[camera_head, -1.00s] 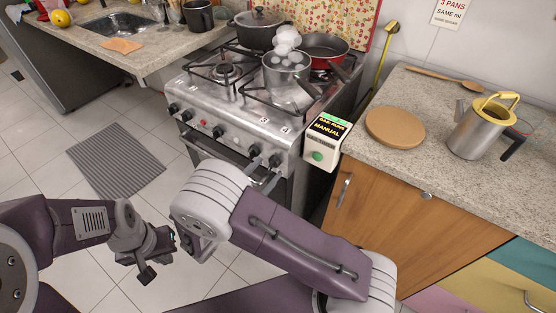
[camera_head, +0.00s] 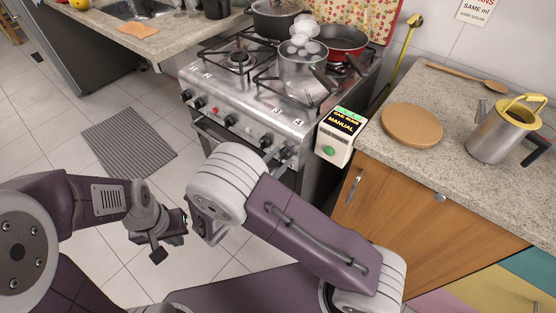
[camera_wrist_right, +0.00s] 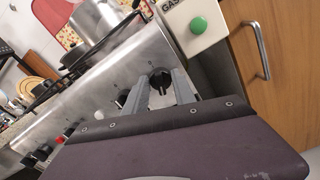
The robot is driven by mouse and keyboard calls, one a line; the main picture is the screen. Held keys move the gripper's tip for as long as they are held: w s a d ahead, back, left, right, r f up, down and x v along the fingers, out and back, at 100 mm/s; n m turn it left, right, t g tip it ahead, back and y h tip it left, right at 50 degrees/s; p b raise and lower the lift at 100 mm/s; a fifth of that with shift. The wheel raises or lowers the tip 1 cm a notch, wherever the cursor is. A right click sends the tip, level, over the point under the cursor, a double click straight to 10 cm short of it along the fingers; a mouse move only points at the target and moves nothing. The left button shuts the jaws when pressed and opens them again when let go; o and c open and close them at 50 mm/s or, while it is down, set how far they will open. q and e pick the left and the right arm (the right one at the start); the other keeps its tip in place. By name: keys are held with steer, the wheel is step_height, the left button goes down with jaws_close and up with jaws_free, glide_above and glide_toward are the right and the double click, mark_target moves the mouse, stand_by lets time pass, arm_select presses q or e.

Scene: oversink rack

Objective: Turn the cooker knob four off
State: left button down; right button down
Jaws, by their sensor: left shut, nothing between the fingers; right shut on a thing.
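The cooker (camera_head: 250,105) stands with a row of black knobs on its steel front panel, with numbers printed above. Knob four (camera_head: 286,152) is the rightmost, below the number 4. In the right wrist view, knob four (camera_wrist_right: 160,80) sits between the two grey fingers of my right gripper (camera_wrist_right: 162,88), which is shut on it. In the head view my right arm hides most of this gripper. The knob's exact setting cannot be told. My left gripper (camera_head: 170,238) is shut and empty, low over the floor in front of the cooker.
A white box reading MANUAL (camera_head: 335,137) with a green button (camera_wrist_right: 198,25) is close right of knob four. A wooden cabinet (camera_head: 430,220) stands farther right. A pot (camera_head: 303,75) and a red pan (camera_head: 343,42) are on the cooker. The floor left of the cooker is clear apart from a grey mat (camera_head: 122,148).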

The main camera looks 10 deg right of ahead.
steer(key=m, duration=0.3)
steer(key=shift+f+b, duration=0.15)
steer(key=shift+b, duration=0.25)
steer(key=m+b, duration=0.1)
steer(key=m, duration=0.2)
steer(key=m+b, duration=0.2)
steer(key=m, duration=0.1)
steer(key=shift+d+f+m, duration=0.1)
steer(key=shift+f+m, duration=0.05)
steer(key=shift+m, duration=0.25)
steer(key=m+b, duration=0.2)
steer(key=shift+m, duration=0.4)
steer(key=m+b, duration=0.6)
steer(key=b, duration=0.1)
steer(key=m+b, duration=0.3)
steer(key=b, duration=0.1)
steer(key=shift+f, duration=0.3)
steer(key=m+b, duration=0.9)
steer(key=b, duration=0.5)
steer(key=shift+w, duration=0.1)
steer(key=shift+r+m+b, duration=0.35)
steer(key=shift+m+b, duration=0.45)
steer(key=shift+b, duration=0.45)
